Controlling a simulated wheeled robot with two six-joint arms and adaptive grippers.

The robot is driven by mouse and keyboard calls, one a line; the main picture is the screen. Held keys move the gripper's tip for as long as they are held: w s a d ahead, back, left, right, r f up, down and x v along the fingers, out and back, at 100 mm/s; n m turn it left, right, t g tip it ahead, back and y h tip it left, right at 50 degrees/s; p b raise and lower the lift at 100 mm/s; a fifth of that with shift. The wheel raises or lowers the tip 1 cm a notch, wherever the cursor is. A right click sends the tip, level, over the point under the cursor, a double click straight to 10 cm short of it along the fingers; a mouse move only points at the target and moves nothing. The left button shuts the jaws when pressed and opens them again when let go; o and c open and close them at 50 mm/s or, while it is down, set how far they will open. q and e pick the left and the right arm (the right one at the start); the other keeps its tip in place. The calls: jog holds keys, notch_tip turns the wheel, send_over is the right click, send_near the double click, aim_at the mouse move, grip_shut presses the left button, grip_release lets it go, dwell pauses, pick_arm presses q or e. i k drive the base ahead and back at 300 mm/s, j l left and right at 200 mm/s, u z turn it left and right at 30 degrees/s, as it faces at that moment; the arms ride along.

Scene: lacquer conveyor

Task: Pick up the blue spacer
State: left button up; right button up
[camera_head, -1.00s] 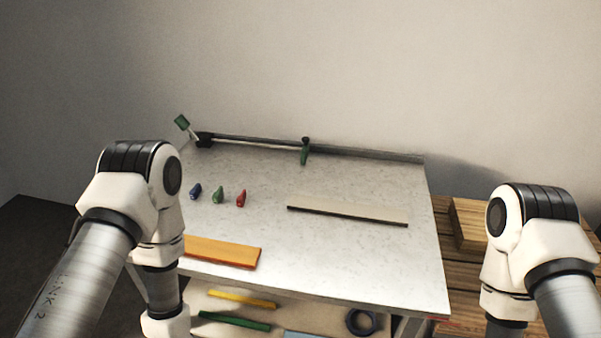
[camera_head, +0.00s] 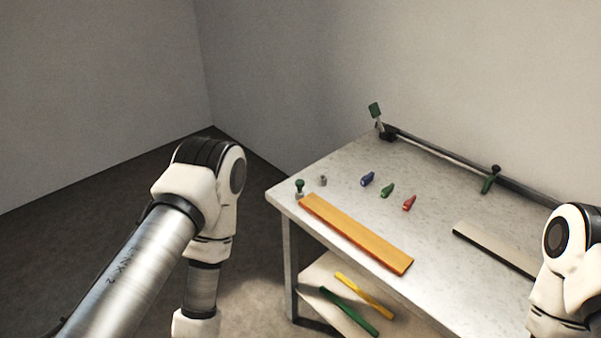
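The blue spacer (camera_head: 367,179) is a small dark-blue piece lying on the grey-white tabletop (camera_head: 340,163), towards its far left part. A green piece (camera_head: 388,190) and a red piece (camera_head: 409,203) of similar shape lie in a row to its right. My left arm stands to the left of the table, clear of it; its gripper is out of view below the picture. My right arm shows only in part at the right edge, and its gripper is out of view too. Neither arm is at the blue spacer.
An orange board (camera_head: 355,234) lies along the near edge. A green-knobbed piece (camera_head: 299,188) and a small grey piece (camera_head: 322,180) stand at the left corner. A dark rail (camera_head: 450,164) with a green clamp (camera_head: 489,180) runs along the back. A pale strip (camera_head: 497,250) lies right.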

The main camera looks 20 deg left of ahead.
aim_at(366, 180)
jog(key=z, duration=0.25)
jog(key=j+z, duration=0.4)
jog(key=i+j+z, duration=0.1)
jog(key=z, duration=0.25)
jog(key=j+z, duration=0.65)
jog(key=z, duration=0.15)
jog(key=k, duration=0.05)
